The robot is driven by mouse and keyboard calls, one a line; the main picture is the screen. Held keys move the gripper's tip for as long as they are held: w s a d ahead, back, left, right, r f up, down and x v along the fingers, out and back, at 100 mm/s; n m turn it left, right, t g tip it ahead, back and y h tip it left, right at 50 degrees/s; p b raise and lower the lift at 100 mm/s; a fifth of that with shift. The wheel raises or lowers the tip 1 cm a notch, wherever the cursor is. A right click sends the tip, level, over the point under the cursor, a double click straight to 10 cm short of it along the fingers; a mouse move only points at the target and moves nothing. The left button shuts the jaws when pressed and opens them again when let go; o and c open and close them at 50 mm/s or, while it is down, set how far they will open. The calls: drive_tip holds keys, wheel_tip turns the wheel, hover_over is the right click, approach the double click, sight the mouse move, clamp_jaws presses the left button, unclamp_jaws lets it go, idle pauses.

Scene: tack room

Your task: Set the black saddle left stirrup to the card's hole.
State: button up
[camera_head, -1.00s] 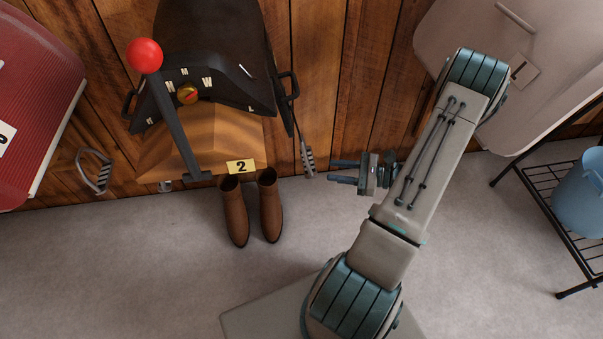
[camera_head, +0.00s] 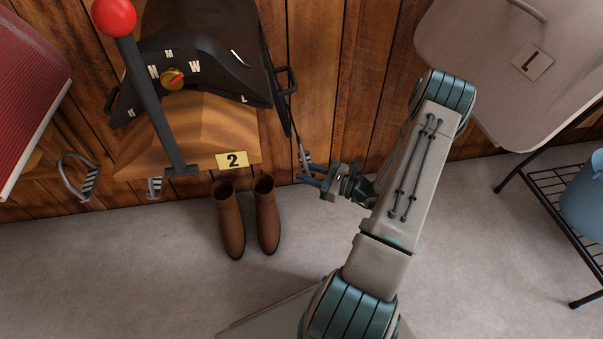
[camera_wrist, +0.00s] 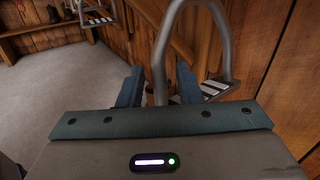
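The black saddle (camera_head: 215,65) sits on a wooden rack in the head view, with a dial and white letters on its front. A yellow card (camera_head: 232,160) reading "2" is on the rack's front edge. A grey metal stirrup (camera_head: 304,157) hangs at the saddle's picture-right side, partly hidden by my gripper (camera_head: 312,175). In the wrist view this stirrup (camera_wrist: 208,15) is close, its near side bar between my open fingers (camera_wrist: 158,88). Contact with either finger cannot be told. The strap holes are not readable.
Brown boots (camera_head: 248,218) stand on the floor below the rack. A dark post with a red ball (camera_head: 114,17) rises before the saddle. Other stirrups (camera_head: 78,178) hang to the left. A pale object with an "L" label (camera_head: 532,62) and a blue bucket (camera_head: 585,200) are right.

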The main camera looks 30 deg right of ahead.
drive_tip(key=shift+x, duration=1.1)
clamp_jaws()
drive_tip(key=shift+s+d+f+b, duration=0.15)
drive_tip(key=shift+f+b, duration=0.3)
drive_tip(key=shift+f, duration=0.4)
drive_tip(key=shift+d+f+b, duration=0.15)
drive_tip(key=shift+f+b, duration=0.3)
drive_tip(key=shift+f, duration=0.4)
unclamp_jaws()
